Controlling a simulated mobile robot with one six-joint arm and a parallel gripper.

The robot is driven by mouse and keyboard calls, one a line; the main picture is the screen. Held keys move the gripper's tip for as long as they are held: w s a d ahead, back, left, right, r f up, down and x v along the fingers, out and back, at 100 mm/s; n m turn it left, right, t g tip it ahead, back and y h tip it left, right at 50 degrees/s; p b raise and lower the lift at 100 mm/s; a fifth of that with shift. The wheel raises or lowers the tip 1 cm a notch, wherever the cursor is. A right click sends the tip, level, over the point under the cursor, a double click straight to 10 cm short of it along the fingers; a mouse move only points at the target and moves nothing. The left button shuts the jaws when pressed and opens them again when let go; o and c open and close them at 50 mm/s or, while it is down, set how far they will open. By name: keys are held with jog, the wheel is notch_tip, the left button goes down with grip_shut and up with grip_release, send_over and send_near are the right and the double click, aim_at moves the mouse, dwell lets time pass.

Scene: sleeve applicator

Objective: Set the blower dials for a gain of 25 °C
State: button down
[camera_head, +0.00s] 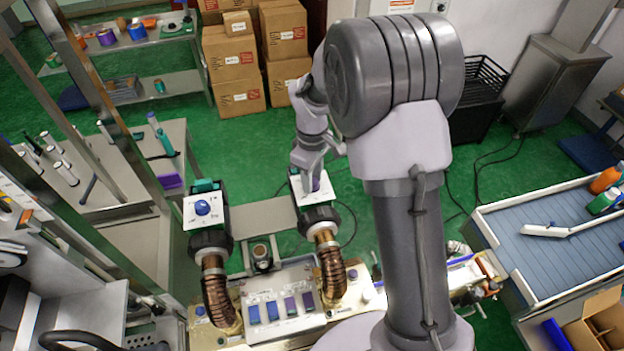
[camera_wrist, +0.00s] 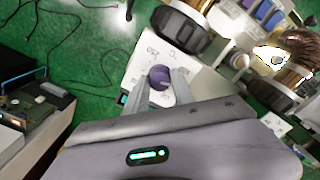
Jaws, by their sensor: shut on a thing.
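Two blowers with copper-coloured ribbed hoses stand side by side in the head view. The left blower has a white dial plate (camera_head: 194,220) with a blue dial (camera_head: 202,207). The right blower has a white dial plate (camera_head: 297,188) with a purple dial (camera_wrist: 159,77). My gripper (camera_wrist: 161,83) is shut on the purple dial, with one finger on each side of it. The plate (camera_wrist: 143,60) around it carries small markings, too small to read. In the head view my gripper (camera_head: 313,178) reaches down over this plate and mostly hides the dial.
A sloped panel (camera_head: 262,293) with blue and purple pieces sits between the hoses. A bench (camera_head: 180,138) with tools stands at left. Stacked cartons (camera_head: 233,57) stand behind. A blue-grey conveyor (camera_head: 545,262) is at right. Green floor lies open behind the blowers, with loose cables.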

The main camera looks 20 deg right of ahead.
jog(key=m+b, duration=0.3)
jog(key=m, duration=0.2)
jog(key=shift+f+m, duration=0.1)
jog(key=shift+m, duration=0.2)
jog(key=m+b, duration=0.3)
jog(key=m, duration=0.3)
jog(key=m+b, duration=0.2)
jog(key=m, duration=0.3)
jog(key=shift+m, duration=0.4)
jog(key=m+b, duration=0.3)
jog(key=m, duration=0.2)
jog(key=m+b, duration=0.2)
jog(key=m, duration=0.3)
jog(key=shift+m, duration=0.4)
jog(key=m+b, duration=0.3)
jog(key=m, duration=0.2)
jog(key=m+b, duration=0.2)
jog(key=m, duration=0.3)
jog(key=shift+m, duration=0.4)
jog(key=m+b, duration=0.2)
jog(key=m, duration=0.3)
jog(key=shift+m+b, duration=0.3)
jog(key=shift+b, duration=0.1)
